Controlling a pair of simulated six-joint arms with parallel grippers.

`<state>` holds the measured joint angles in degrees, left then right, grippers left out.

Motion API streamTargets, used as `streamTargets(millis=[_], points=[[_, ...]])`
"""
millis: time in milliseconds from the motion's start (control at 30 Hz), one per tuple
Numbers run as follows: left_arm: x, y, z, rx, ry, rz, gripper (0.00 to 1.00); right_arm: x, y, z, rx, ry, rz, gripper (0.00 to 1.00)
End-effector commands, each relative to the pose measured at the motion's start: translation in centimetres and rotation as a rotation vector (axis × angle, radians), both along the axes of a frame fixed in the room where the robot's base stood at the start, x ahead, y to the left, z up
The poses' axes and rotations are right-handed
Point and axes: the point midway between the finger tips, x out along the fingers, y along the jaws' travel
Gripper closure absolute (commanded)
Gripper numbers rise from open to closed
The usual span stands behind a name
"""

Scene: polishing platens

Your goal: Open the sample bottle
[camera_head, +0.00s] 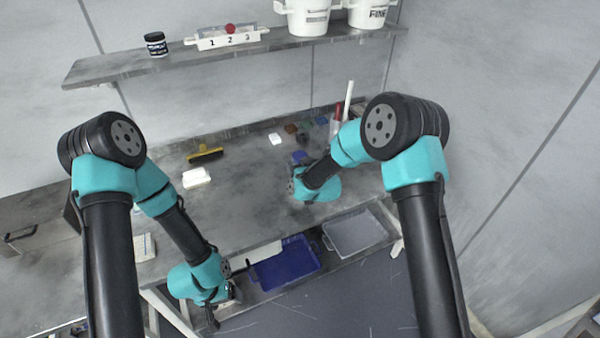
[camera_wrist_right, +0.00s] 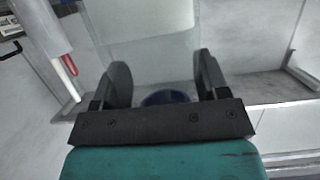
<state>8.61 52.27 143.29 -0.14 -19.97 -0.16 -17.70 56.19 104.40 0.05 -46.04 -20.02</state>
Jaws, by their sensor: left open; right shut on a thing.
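My right gripper (camera_head: 297,182) is low over the right-middle of the bench in the head view, mostly hidden by its own wrist. In the right wrist view its fingers (camera_wrist_right: 160,82) stand apart with a dark blue round thing (camera_wrist_right: 166,97) between them, and it is shut on that. Only its upper part shows above the gripper's bar; I cannot tell whether it is the sample bottle or its cap. A blue patch (camera_head: 300,157) shows just behind that gripper. My left gripper (camera_head: 221,308) is open at the bench's front edge, partly hidden by its wrist.
A yellow and black brush (camera_head: 205,155) and a white block (camera_head: 196,178) lie on the bench. A blue tray (camera_head: 285,264) and a grey tray (camera_head: 355,233) sit along the front. The shelf holds a black jar (camera_head: 155,45), a numbered rack (camera_head: 213,41) and white buckets (camera_head: 308,20).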

Motion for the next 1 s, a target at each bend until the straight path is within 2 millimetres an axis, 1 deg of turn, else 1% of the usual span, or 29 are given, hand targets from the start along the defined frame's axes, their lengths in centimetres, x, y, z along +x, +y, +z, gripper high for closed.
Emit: streamTargets(millis=[167,367,467,500,667,900,1000], points=[[0.0,0.0,0.0,0.0,0.0,0.0,0.19,0.0,0.0,0.6,0.001,-0.003,0.0,0.86],[0.0,0.0,0.0,0.0,0.0,0.0,0.19,0.0,0.0,2.6,0.002,-0.004,0.0,0.86],[0.0,0.0,0.0,0.0,0.0,0.0,0.19,0.0,0.0,4.0,0.001,-0.004,0.0,0.86],[0.0,0.0,0.0,0.0,0.0,0.0,0.19,-0.9,0.1,3.7,0.0,0.0,0.002,0.86],[0.0,0.0,0.0,0.0,0.0,0.0,0.19,-3.9,0.1,4.0,0.0,0.001,0.002,0.86],[0.0,0.0,0.0,0.0,0.0,0.0,0.19,-10.0,0.1,4.5,0.0,0.001,0.003,0.86],[0.0,0.0,0.0,0.0,0.0,0.0,0.19,-12.3,0.1,4.7,0.0,0.0,0.003,0.86]])
